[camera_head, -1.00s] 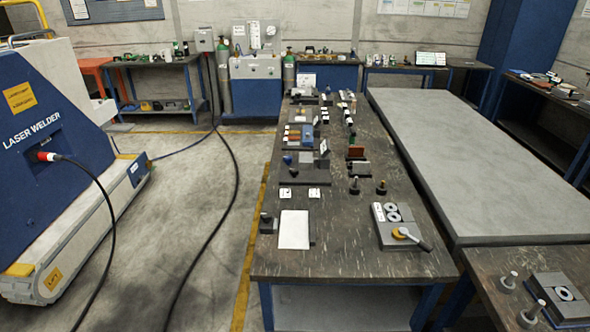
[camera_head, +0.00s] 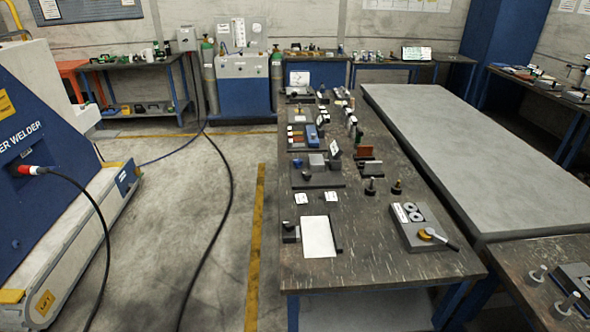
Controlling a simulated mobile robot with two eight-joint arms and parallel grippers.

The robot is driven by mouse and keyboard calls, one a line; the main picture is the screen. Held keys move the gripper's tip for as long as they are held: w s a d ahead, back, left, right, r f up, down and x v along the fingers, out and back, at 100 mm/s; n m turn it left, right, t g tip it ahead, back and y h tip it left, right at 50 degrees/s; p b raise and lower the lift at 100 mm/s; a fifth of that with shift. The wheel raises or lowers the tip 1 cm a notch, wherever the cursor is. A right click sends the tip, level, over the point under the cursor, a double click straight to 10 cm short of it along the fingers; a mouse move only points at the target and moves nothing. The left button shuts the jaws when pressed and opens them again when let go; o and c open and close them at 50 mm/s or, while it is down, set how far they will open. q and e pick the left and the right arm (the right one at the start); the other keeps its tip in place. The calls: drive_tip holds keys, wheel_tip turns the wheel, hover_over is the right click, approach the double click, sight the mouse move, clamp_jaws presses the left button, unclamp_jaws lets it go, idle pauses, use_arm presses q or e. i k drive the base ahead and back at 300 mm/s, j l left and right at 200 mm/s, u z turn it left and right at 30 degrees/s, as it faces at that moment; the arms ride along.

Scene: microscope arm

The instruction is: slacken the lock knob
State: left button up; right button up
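Neither of my grippers is in the head view. No microscope arm or lock knob can be made out for certain. The long dark workbench (camera_head: 365,262) carries many small items, too small to tell apart well at this distance. A grey plate fixture (camera_head: 408,236) with two round rings and a yellow-hubbed, black-handled lever (camera_head: 438,238) sits near its front right. Two small upright posts with knob-like tops (camera_head: 371,187) stand behind that fixture.
A laser welder (camera_head: 40,160) stands at the left with a black cable across the floor. A grey slab table (camera_head: 470,150) lies to the right of the bench. A second dark bench (camera_head: 520,262) is at the lower right. Open floor (camera_head: 190,240) lies left of the bench.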

sight(307, 175)
drive_tip(key=i+j, duration=0.1)
drive_tip(key=j, duration=0.6)
drive_tip(key=i+j, duration=0.15)
drive_tip(key=j, duration=0.2)
drive_tip(key=i+j, duration=0.15)
drive_tip(key=j, duration=0.2)
drive_tip(key=i+j, duration=0.15)
drive_tip(key=j, duration=0.2)
drive_tip(key=i+j, duration=0.15)
drive_tip(key=j, duration=0.2)
drive_tip(key=i+z, duration=0.15)
drive_tip(key=i, duration=1.05)
drive_tip(key=i+l, duration=0.4)
drive_tip(key=l, duration=0.15)
